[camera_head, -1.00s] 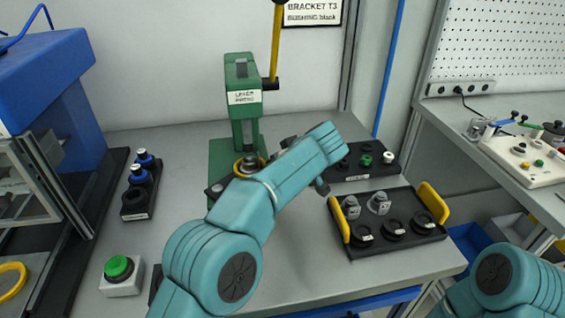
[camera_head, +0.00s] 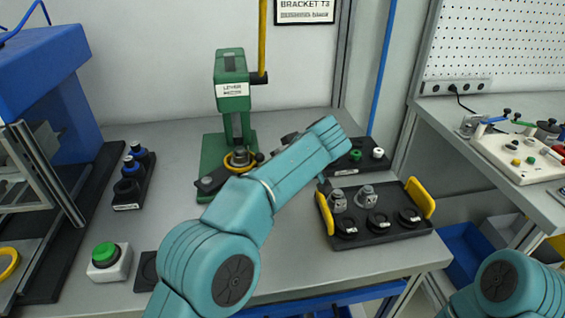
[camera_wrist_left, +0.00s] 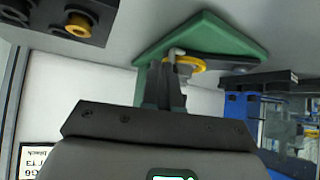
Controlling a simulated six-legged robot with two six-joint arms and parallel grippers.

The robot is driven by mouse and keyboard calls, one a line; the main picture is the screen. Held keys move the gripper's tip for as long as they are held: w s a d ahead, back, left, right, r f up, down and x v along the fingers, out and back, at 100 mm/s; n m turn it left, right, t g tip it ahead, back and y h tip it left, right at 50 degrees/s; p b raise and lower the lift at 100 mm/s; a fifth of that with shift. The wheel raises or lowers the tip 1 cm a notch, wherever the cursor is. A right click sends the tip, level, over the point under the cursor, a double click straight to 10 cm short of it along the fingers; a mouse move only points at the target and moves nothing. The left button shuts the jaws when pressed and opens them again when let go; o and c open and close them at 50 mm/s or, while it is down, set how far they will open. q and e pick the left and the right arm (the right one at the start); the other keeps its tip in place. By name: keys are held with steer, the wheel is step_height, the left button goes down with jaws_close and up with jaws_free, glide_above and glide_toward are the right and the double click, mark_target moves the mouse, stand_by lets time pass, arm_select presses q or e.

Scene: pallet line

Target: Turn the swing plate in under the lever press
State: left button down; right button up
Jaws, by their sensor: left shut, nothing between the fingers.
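The green lever press (camera_head: 232,66) stands on the table at the back centre, with its yellow lever (camera_head: 263,40) upright. The dark swing plate (camera_head: 209,185) lies low at its base, partly behind my left arm. Its yellow ring (camera_head: 240,166) holds a grey part and appears just in front of the press column. I cannot tell whether it is centred under the ram. The yellow ring also shows in the left wrist view (camera_wrist_left: 190,62). My left gripper (camera_wrist_left: 165,82) is shut and empty, appearing close to the ring; contact is unclear. My right gripper is out of view.
A black tray (camera_head: 385,237) with yellow handles holds grey brackets and black rings at right. Bottles stand in a black rack (camera_head: 128,206) at left. A green push button (camera_head: 106,255) sits at front left.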

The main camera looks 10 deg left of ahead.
arm_select(q)
steer(key=w+d+p+v, duration=0.1)
steer(key=v, duration=0.8)
steer(key=shift+s+r, duration=0.2)
steer(key=shift+r, duration=0.15)
steer(key=shift+f, duration=0.1)
